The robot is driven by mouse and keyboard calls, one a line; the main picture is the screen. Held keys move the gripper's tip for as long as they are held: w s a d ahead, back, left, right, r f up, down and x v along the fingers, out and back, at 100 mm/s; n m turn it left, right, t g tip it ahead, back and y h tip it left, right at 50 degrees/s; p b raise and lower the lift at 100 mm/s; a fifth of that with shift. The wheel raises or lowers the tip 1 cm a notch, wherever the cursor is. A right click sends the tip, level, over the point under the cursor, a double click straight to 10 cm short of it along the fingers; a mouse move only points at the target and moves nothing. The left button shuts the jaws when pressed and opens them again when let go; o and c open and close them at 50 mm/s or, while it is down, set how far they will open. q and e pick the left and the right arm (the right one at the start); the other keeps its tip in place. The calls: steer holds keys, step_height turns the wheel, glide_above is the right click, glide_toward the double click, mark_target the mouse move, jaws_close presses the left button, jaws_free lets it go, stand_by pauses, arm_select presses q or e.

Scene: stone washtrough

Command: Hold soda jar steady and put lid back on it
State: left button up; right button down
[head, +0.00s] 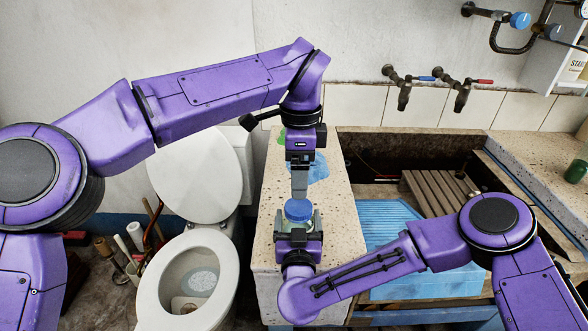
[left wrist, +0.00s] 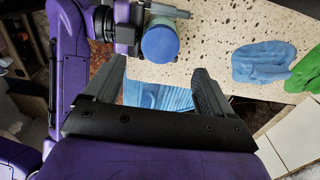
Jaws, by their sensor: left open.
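The soda jar (head: 314,223) has a pale, glassy body, mostly hidden by my right gripper and the lid. The blue round lid (head: 298,210) is on top of the jar's mouth; I cannot tell how firmly it is seated. In the left wrist view the lid (left wrist: 160,44) shows as a flat blue disc. My right gripper (head: 298,229) has its fingers on both sides of the jar, over the stone ledge. My left gripper (head: 299,192) points down just above and behind the lid. Its fingers are apart and empty in the left wrist view.
A speckled stone ledge (head: 265,255) runs beneath the grippers. A blue cloth (left wrist: 263,62) and a green cloth (left wrist: 304,74) lie on it. The trough to the right holds a blue ribbed board (head: 388,215) and a wooden rack (head: 425,188). A toilet (head: 148,290) stands left.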

mark_target(298, 206)
arm_select(q)
step_height(298, 206, down, 8)
stand_by(0.5)
